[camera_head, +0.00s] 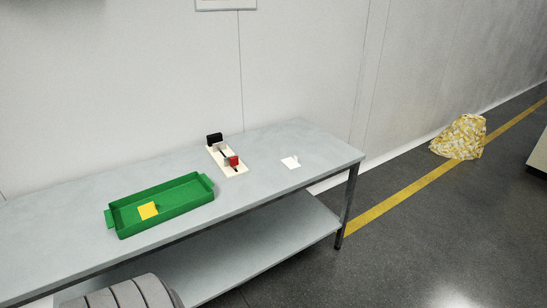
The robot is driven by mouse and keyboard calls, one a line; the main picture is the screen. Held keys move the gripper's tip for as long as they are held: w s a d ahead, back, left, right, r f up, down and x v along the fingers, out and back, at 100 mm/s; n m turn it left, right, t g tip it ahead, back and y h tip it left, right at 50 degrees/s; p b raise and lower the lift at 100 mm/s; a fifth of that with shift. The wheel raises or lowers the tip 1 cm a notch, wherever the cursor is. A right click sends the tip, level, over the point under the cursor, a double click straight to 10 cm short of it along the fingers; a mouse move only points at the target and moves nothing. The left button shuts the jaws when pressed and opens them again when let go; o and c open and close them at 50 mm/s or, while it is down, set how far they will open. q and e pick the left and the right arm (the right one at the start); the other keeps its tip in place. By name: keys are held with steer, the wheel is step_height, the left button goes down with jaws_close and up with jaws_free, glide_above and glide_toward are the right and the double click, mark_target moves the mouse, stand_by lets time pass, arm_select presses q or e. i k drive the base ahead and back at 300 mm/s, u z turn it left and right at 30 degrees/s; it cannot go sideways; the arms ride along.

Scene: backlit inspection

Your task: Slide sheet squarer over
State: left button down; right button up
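A device that looks like the sheet squarer (236,171) stands on the grey table (60,217), right of the middle. It has a narrow cream base, a black upright block (215,139) at its far end and a red block (234,161) nearer the front. A small white square (291,162) lies flat on the table to its right, apart from it. A green tray (180,211) with end handles stands to the left and holds a yellow square (148,211). Neither of my grippers is in view.
The table has a lower shelf (270,250) and its right end is bare beyond the white square. A wall runs close behind it. A yellow-and-white heap (462,137) lies on the floor at the right, near a yellow floor line (400,198).

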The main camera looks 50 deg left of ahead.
mark_target(218, 148)
steer(key=u, duration=0.05)
steer(key=i, duration=1.7)
steer(key=u, duration=0.9)
